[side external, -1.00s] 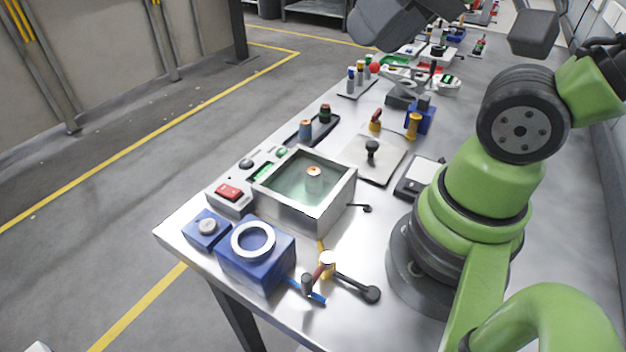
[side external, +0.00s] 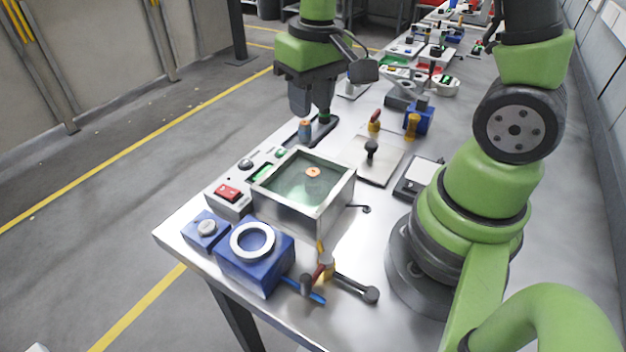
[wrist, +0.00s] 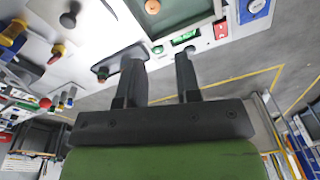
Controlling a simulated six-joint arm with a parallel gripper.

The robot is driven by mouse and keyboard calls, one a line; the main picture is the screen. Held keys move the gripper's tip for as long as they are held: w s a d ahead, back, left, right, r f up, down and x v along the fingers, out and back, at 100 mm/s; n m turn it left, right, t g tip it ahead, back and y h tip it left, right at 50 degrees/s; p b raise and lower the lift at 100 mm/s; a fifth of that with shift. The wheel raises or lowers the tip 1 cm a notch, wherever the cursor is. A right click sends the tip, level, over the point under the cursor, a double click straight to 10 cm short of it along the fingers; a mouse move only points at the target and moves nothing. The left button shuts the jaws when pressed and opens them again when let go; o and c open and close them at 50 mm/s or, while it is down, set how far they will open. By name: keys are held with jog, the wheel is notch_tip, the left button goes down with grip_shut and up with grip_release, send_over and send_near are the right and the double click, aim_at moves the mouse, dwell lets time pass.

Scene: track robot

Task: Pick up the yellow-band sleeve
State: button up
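My gripper (side external: 313,108) points down over the dark two-place tray near the table's far edge. In the wrist view its two fingers (wrist: 157,60) are apart, with nothing seen held between them. A dark sleeve with a green band (side external: 325,118) stands at the other end, close to the gripper. Small coloured cylinders, one seemingly yellow, stand on a rack further back; they show small in the wrist view (wrist: 67,97). I cannot tell for certain which sleeve has the yellow band.
A metal-walled bath (side external: 325,215) with an orange-topped piece inside stands in front of the tray. A control box with a red switch (side external: 229,192) is beside it. A plate with a black knob (side external: 371,150), yellow posts and a blue block (side external: 424,118) lie to the right.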

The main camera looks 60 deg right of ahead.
jog(key=g, duration=0.1)
send_over(313, 171)
jog(key=f, duration=0.7)
jog(key=shift+w+f, duration=0.15)
jog(key=shift+w, duration=0.05)
jog(key=shift+s+f, duration=0.2)
jog(key=shift+f, duration=2.7)
grip_shut()
jog(key=shift+r, duration=0.15)
